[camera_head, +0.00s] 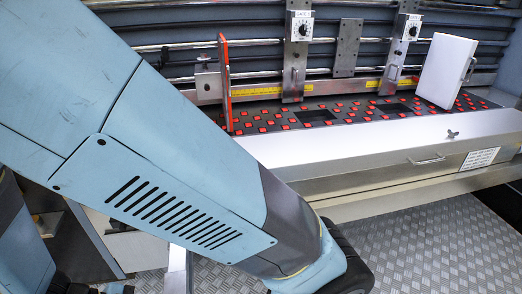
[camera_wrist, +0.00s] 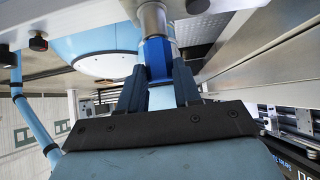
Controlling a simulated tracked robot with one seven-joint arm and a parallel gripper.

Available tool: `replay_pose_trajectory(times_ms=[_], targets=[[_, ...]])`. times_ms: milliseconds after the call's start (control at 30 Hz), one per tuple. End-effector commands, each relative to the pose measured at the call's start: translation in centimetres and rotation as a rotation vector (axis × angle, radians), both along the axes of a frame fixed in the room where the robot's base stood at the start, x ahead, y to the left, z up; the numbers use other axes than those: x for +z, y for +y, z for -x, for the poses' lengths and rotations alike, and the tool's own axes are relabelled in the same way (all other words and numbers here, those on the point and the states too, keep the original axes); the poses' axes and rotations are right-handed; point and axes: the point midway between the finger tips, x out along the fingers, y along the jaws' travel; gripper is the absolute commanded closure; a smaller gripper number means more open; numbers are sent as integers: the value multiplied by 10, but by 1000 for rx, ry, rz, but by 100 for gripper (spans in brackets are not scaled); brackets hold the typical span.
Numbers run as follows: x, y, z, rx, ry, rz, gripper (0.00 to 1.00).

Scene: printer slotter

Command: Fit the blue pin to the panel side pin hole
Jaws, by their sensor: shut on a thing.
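In the wrist view, my gripper (camera_wrist: 157,72) is shut on the blue pin (camera_wrist: 155,50), with one dark blue finger on each side of it. The pin's blue body stands between the fingers. A silver cylindrical part (camera_wrist: 152,20) adjoins its far end and runs to the top edge of the picture. A pale metal surface (camera_wrist: 75,14) crosses the top beside this part. I cannot tell whether the pin is inside a hole. The panel's side pin hole is not visible. In the head view my arm hides the gripper and pin.
The head view shows the slotter bed (camera_head: 345,115) with red squares, a white upright plate (camera_head: 447,70), an orange-edged plate (camera_head: 224,80) and a metal front cover (camera_head: 400,150) with a handle. Patterned metal floor (camera_head: 430,240) lies in front. A metal beam (camera_wrist: 240,60) runs close on the right in the wrist view.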

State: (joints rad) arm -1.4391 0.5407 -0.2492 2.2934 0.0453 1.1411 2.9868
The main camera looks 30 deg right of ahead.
Motion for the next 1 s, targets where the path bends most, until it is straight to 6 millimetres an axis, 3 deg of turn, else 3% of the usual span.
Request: replay_pose_trajectory(times_ms=[867, 900, 1000], targets=[[-3, 0, 0, 0, 0, -1, 96], [-3, 0, 0, 0, 0, -1, 63], [-3, 0, 0, 0, 0, -1, 54]])
